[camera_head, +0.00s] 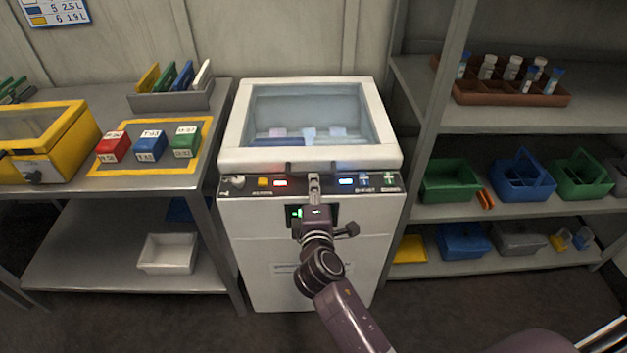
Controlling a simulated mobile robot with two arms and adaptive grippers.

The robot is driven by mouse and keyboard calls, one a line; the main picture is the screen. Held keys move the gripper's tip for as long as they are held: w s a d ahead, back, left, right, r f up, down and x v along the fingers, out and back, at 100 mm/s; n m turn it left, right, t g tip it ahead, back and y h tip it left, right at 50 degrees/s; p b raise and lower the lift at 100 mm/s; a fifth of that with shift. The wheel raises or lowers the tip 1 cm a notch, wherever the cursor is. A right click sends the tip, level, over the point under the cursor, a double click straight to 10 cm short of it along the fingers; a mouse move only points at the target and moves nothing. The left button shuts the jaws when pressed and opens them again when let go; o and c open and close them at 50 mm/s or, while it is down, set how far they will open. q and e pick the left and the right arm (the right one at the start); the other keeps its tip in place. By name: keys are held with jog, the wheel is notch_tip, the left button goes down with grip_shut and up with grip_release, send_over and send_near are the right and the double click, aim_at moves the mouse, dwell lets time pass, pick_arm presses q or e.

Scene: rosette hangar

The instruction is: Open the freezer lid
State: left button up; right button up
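The white freezer (258,240) stands in the middle against the back wall. Its lid (250,158) has a pale frame around a glass pane and looks shut. Some items show dimly through the glass. A dark control strip (330,184) with small lights and buttons runs below the lid's front edge. My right gripper (314,179) is at the middle of that strip, just under the lid's front edge. Its fingers look narrow and close together; I cannot tell whether they touch or hold anything. It hides part of a small green-lit display. My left gripper is not in view.
A metal table (215,118) at the left holds a yellow case (75,130), small colored boxes and a file rack (172,101). A shelf unit (427,110) close on the right holds a vial tray (490,92) and colored baskets. Floor shows in front.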

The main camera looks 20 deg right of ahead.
aim_at(313, 172)
jog(key=x, duration=0.7)
jog(key=shift+w+d, duration=0.1)
jog(key=shift+w, duration=0.1)
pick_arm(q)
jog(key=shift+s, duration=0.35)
pick_arm(e)
jog(key=shift+c, duration=0.7)
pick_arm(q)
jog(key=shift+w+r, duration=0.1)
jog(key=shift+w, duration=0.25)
pick_arm(e)
grip_shut()
